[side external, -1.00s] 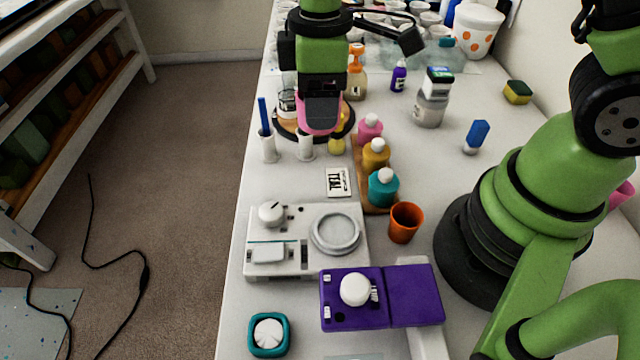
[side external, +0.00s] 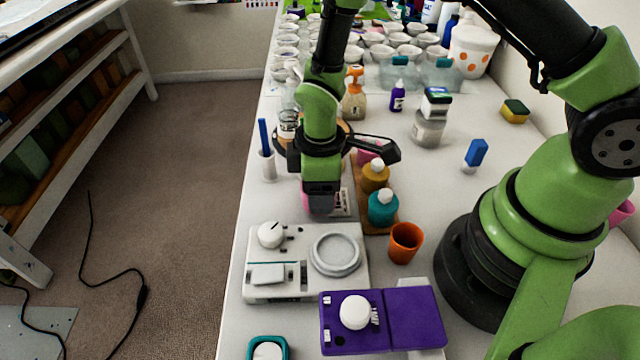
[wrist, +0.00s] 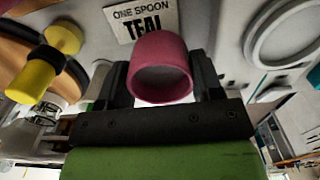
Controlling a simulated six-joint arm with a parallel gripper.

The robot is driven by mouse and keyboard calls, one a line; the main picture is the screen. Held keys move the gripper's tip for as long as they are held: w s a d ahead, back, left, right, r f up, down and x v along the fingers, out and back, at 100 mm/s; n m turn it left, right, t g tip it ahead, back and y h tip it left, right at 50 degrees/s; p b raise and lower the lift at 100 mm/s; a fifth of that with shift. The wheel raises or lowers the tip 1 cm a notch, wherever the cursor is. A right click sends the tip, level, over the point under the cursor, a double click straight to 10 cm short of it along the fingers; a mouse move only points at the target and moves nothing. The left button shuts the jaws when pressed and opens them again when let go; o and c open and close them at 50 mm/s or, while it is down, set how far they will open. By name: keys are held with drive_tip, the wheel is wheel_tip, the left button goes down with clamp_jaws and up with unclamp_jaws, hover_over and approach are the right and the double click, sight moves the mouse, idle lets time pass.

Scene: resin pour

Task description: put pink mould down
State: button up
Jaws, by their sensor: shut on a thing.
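The pink mould (wrist: 162,62) is a round, hollow pink ring or cup held between the two dark fingers of my gripper (wrist: 160,82) in the wrist view. In the side view my gripper (side external: 320,205) points down, just behind the white scale. Only a sliver of the pink mould (side external: 305,200) shows beside the fingers there. A card reading "ONE SPOON TEAL" (wrist: 141,20) lies close by the mould. Whether the mould touches the table is hidden.
The white scale (side external: 280,290) with a round plate (side external: 337,253) stands just in front. A purple device (side external: 415,315) is nearer the camera. The teal bottle (side external: 382,208), mustard bottle (side external: 375,178) and orange cup (side external: 405,243) stand close on the right.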

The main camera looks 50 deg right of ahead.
drive_tip(key=shift+f, duration=0.45)
drive_tip(key=o, duration=1)
drive_tip(key=shift+c, duration=0.2)
wheel_tip(320, 180, up, 13)
drive_tip(key=s+d+r+m+t+y, duration=0.1)
drive_tip(key=s+d+r+m+t, duration=0.1)
drive_tip(key=s+r+m, duration=0.4)
drive_tip(key=s+d+r+m+t+y, duration=0.1)
drive_tip(key=s+r+m+t, duration=0.4)
drive_tip(key=r, duration=0.5)
drive_tip(key=s+d+m, duration=0.1)
drive_tip(key=s+m, duration=0.1)
drive_tip(key=shift+s+d+r, duration=0.2)
drive_tip(key=shift+s+d, duration=0.1)
drive_tip(key=shift+d, duration=0.05)
